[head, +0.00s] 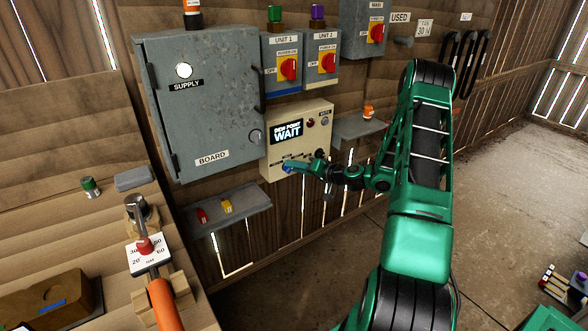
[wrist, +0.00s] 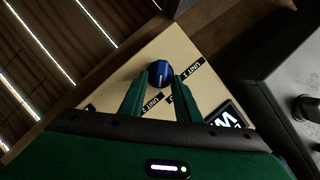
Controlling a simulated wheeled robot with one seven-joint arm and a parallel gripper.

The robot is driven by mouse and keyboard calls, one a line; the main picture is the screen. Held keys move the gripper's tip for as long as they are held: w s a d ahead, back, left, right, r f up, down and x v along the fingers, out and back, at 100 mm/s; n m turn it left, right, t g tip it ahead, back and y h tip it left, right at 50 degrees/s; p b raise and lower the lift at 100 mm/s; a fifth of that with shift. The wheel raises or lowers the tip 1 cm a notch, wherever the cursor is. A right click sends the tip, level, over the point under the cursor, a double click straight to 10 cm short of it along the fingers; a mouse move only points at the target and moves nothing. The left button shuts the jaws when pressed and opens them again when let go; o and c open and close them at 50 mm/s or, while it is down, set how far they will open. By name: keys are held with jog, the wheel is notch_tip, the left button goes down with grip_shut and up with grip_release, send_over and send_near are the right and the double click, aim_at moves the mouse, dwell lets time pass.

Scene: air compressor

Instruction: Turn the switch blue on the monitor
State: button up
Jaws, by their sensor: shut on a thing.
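The monitor (head: 318,118) is a cream box on the wall, with a dark screen (head: 287,132) reading "DEW POINT WAIT". Its blue switch (wrist: 160,70) is a round knob on the lower panel, with a pale line on its face. In the wrist view, my gripper (wrist: 158,79) has one finger on each side of the knob and is shut on it. In the head view, my gripper (head: 296,167) reaches the monitor's lower left and covers most of the switch. Labels beside the knob are partly hidden by the fingers.
A grey board cabinet (head: 205,100) stands left of the monitor. Unit 1 (head: 283,62) and Unit 2 (head: 322,60) boxes with red switches hang above. A shelf (head: 240,208) with red and yellow items is below left; another shelf (head: 358,128) is to the right.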

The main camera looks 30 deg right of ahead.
jog(key=shift+s+f, duration=0.1)
jog(key=shift+f, duration=0.2)
jog(key=o, duration=0.7)
jog(key=shift+r, duration=0.1)
jog(key=shift+r, duration=0.1)
jog(key=v, duration=1)
jog(key=shift+s+d, duration=0.25)
